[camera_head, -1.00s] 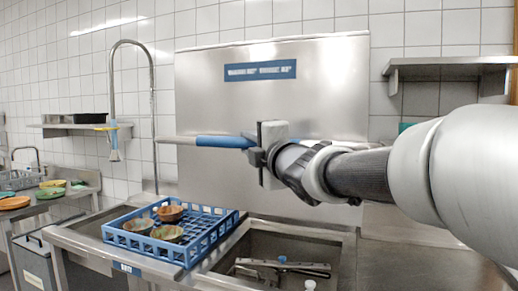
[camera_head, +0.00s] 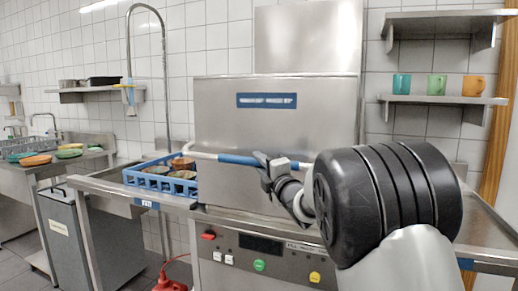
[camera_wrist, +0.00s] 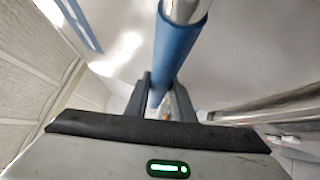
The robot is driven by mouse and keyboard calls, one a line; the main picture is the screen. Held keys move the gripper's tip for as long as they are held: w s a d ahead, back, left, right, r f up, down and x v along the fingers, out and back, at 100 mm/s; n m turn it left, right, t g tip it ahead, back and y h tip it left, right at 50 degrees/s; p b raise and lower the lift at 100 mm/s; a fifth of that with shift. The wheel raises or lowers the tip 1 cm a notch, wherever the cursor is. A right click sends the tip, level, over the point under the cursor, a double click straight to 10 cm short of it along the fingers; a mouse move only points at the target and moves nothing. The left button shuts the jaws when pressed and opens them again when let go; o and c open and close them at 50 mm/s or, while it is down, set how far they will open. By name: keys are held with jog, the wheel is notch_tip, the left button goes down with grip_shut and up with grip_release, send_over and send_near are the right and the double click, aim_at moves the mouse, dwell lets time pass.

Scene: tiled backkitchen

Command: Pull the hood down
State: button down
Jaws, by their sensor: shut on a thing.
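The hood (camera_head: 300,130) is a stainless steel box with a blue label (camera_head: 267,101) on its front. Its lower edge is close above the front control panel, partly hidden by my arm, so I cannot tell if a gap is left. A bar handle with a blue grip (camera_head: 238,159) runs across the hood's front. In the wrist view, the blue grip (camera_wrist: 174,48) passes between the fingers of my gripper (camera_wrist: 165,98).
A blue rack (camera_head: 150,182) with several bowls (camera_head: 182,163) stands on the counter left of the hood. The control panel (camera_head: 262,252) lies below. Shelves with cups (camera_head: 437,84) are at right. A tall faucet (camera_head: 130,60) stands at left.

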jog(key=shift+w+d+f, duration=0.1)
jog(key=shift+w+f, duration=0.05)
jog(key=shift+f, duration=0.4)
jog(key=shift+w+d+f, duration=0.15)
jog(key=shift+w+f, duration=0.05)
jog(key=shift+f, duration=0.4)
jog(key=shift+w+d+f, duration=0.1)
jog(key=shift+w+f, duration=0.05)
jog(key=shift+f, duration=0.55)
jog(key=c, duration=1.9)
grip_release()
jog(key=shift+c, duration=0.2)
jog(key=o, duration=0.4)
jog(key=shift+w+f, duration=0.15)
jog(key=shift+w, duration=0.05)
jog(key=v, duration=1.7)
jog(key=shift+s+r+p, duration=0.2)
jog(key=shift+s+p, duration=0.1)
jog(key=shift+p, duration=0.05)
